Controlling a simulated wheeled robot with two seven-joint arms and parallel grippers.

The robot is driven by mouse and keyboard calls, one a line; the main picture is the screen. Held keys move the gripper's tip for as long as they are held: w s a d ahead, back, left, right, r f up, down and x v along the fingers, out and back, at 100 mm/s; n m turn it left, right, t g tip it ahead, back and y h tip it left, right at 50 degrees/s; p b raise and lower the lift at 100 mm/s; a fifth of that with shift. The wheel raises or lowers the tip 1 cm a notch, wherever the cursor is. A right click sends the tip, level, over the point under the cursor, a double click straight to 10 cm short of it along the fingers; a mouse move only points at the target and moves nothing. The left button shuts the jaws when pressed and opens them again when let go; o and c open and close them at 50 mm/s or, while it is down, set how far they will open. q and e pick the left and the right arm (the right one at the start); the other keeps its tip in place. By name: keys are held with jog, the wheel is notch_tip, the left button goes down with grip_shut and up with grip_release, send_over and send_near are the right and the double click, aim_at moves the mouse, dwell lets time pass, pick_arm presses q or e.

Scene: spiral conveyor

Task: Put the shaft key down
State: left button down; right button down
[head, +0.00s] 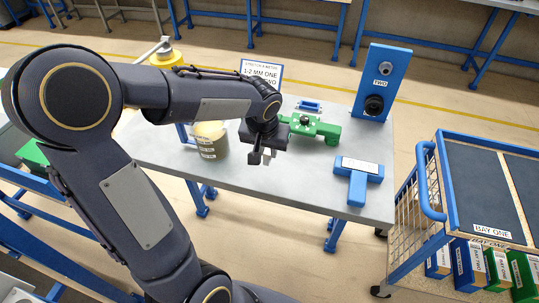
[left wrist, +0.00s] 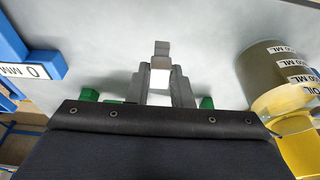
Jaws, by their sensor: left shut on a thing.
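My left gripper (head: 262,158) hangs over the grey table (head: 290,187), between a labelled jar and a green fixture. It is shut on the shaft key (head: 267,157), a small light grey block. In the left wrist view the fingers of my left gripper (left wrist: 161,80) stand on either side of the shaft key (left wrist: 161,49), which sticks out past their tips. I cannot tell whether the key touches the tabletop. My right gripper is not in view.
The jar (head: 211,140) stands just left of the gripper. The green fixture (head: 325,130) with a dark knob is to the right. A blue T-shaped block (head: 358,180) and blue panel "TWO" (head: 392,68) stand farther right. The front tabletop is clear. A blue cart (head: 430,205) is beside the table.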

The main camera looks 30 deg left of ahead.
pick_arm(q)
jog(key=w+f, duration=0.2)
jog(key=shift+a+f, duration=0.3)
jog(key=shift+a, duration=0.1)
jog(key=shift+s+x, duration=0.2)
jog(key=shift+x, duration=1.6)
jog(key=shift+f, duration=0.1)
jog(key=shift+f, duration=0.15)
jog(key=c, duration=1.3)
grip_release()
